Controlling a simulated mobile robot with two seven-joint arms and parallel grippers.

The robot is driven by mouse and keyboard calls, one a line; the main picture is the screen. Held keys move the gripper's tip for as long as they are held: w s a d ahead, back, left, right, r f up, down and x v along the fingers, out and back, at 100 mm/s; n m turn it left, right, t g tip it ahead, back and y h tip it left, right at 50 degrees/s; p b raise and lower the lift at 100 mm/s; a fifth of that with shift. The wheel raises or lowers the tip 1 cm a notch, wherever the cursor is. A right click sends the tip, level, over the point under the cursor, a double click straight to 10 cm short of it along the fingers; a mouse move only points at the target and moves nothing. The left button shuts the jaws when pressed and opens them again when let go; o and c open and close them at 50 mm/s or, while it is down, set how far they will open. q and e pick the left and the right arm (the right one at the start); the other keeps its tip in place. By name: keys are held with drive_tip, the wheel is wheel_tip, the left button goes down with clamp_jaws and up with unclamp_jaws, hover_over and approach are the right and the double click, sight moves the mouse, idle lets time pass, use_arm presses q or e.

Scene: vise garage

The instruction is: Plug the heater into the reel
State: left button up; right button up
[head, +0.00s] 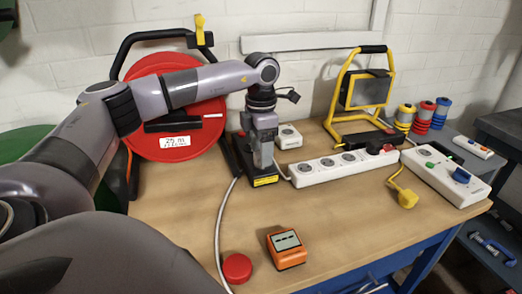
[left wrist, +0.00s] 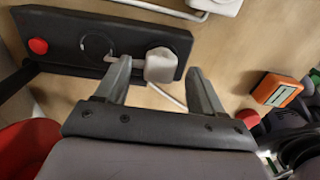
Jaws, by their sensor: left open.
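The red cable reel (head: 185,118) stands in a black frame at the back left. Its black socket panel (left wrist: 60,45) has a red button and a round socket. A white plug (left wrist: 160,65) sits at the panel's right end, with a pale cable below it; I cannot tell how deeply it is seated. My left gripper (head: 264,165) points down over the panel. In the left wrist view its open fingers (left wrist: 158,72) lie either side of the plug, with no clear contact. A yellow plug (head: 407,198) lies at the right. I cannot identify the heater. My right gripper is not in view.
A white power strip (head: 344,166) lies right of the panel. Behind it are a yellow-framed lamp-like unit (head: 367,90) and a small white box (head: 289,137). An orange meter (head: 286,249) and red cap (head: 237,268) lie in front.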

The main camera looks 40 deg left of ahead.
use_arm(q)
wheel_tip(320, 180, up, 6)
drive_tip(key=shift+r, duration=0.15)
drive_tip(key=shift+s, duration=0.1)
idle(0.6)
